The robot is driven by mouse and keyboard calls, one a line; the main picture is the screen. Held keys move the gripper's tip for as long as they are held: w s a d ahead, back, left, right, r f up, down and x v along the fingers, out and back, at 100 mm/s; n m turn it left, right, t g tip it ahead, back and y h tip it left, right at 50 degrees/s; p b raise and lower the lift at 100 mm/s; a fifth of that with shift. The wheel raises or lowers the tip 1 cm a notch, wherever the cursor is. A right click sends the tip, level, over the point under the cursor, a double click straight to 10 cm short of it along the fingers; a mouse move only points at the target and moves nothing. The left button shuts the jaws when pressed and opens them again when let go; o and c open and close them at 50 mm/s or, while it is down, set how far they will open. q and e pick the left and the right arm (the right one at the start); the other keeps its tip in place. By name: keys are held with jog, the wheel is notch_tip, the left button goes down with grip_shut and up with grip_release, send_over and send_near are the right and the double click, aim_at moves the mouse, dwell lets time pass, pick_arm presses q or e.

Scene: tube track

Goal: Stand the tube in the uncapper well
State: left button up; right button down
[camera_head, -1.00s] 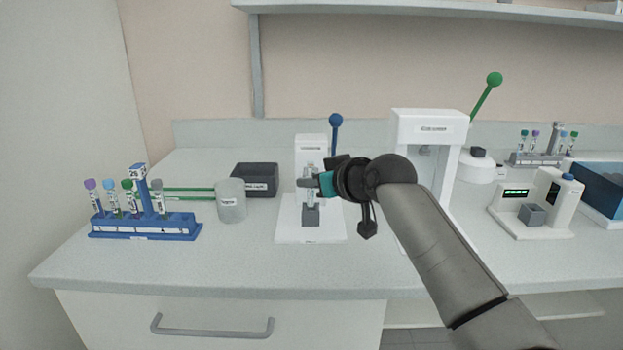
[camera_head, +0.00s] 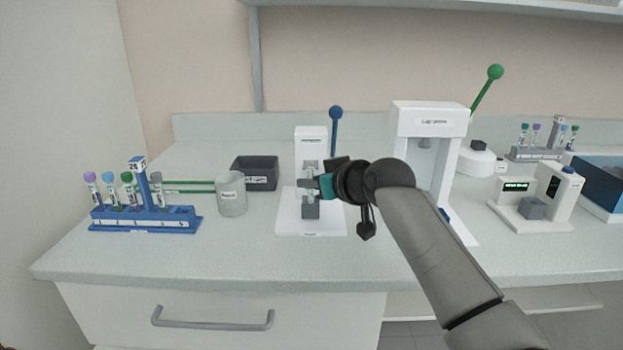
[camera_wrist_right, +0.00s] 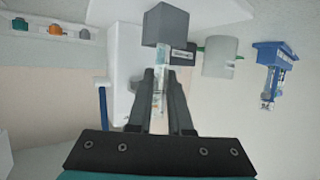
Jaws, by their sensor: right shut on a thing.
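The tube (camera_wrist_right: 160,80) is a slim clear tube with a pale label, held between the fingers of my right gripper (camera_head: 309,184). The right gripper also shows in the wrist view (camera_wrist_right: 160,78), shut on the tube. The uncapper (camera_head: 311,145) is a small white stand with a blue-knobbed lever. Its grey well block (camera_head: 310,210) sits low at the front, just below my fingers, and shows at the top of the wrist view (camera_wrist_right: 166,24). The tube is in line with the block and its end meets it in that view. I cannot tell how deep it sits. My left gripper is not in view.
A blue rack (camera_head: 145,222) with several tubes stands at the left. A grey cup (camera_head: 231,195) and a dark bin (camera_head: 254,173) are left of the uncapper. A taller white machine (camera_head: 428,122) with a green lever stands to the right, behind my right arm.

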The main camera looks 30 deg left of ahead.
jog(key=shift+f, duration=0.15)
jog(key=c, duration=0.8)
grip_release()
jog(key=shift+o, duration=0.2)
jog(key=shift+d, duration=0.1)
jog(key=shift+p+v, duration=0.5)
jog(key=shift+v, duration=0.55)
jog(key=p+v, duration=0.3)
jog(key=v, duration=1)
jog(key=shift+p, duration=0.4)
jog(key=shift+s, duration=0.15)
